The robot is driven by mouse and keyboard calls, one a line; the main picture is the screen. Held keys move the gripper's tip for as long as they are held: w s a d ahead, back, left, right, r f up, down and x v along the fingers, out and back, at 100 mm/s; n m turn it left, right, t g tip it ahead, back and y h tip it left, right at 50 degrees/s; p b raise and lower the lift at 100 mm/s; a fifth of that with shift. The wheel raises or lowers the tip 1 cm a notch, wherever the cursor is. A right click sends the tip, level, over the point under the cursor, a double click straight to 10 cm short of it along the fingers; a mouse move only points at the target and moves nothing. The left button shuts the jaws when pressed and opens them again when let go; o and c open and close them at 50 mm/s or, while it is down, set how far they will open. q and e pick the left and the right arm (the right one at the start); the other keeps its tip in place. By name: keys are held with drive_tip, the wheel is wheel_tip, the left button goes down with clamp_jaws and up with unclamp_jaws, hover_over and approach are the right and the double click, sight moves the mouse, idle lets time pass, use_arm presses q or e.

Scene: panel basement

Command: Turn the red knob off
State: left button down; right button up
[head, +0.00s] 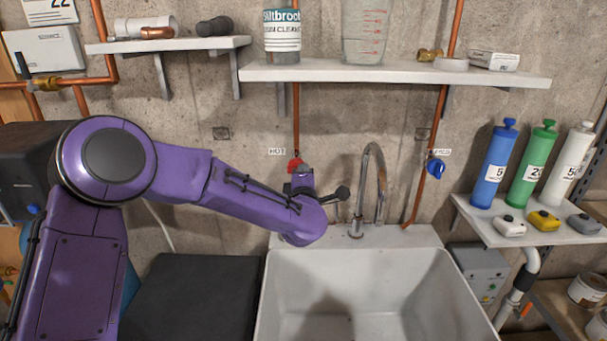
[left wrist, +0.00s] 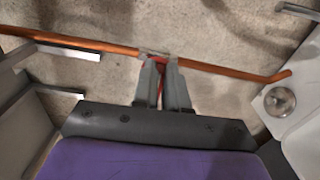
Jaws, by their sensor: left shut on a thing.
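The red knob (head: 295,165) sits on a copper pipe on the back wall, beside a "HOT" label (head: 277,152), above the sink's left side. My left gripper (head: 302,174) reaches it from the front and is shut on it. In the left wrist view the two grey fingers (left wrist: 164,68) close at the pipe, with a strip of the red knob (left wrist: 160,62) showing between them. Most of the knob is hidden, and I cannot tell how far it is turned. My right gripper is not in view.
A blue knob (head: 435,168) is on the pipe to the right. A curved metal faucet (head: 379,170) stands behind the white sink (head: 432,300), right of my gripper. Wall shelves (head: 400,76) hang above. A side shelf (head: 490,232) holds coloured cylinders.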

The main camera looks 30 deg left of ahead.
use_arm(q)
drive_tip(key=shift+f+m, duration=0.15)
drive_tip(key=shift+m, duration=0.15)
drive_tip(key=c, duration=1.2)
unclamp_jaws()
drive_tip(key=shift+o, duration=0.2)
drive_tip(key=shift+d, duration=0.1)
drive_tip(key=b+v, duration=0.3)
drive_tip(key=v, duration=0.7)
drive_tip(key=shift+s, duration=0.25)
drive_tip(key=shift+d, duration=0.1)
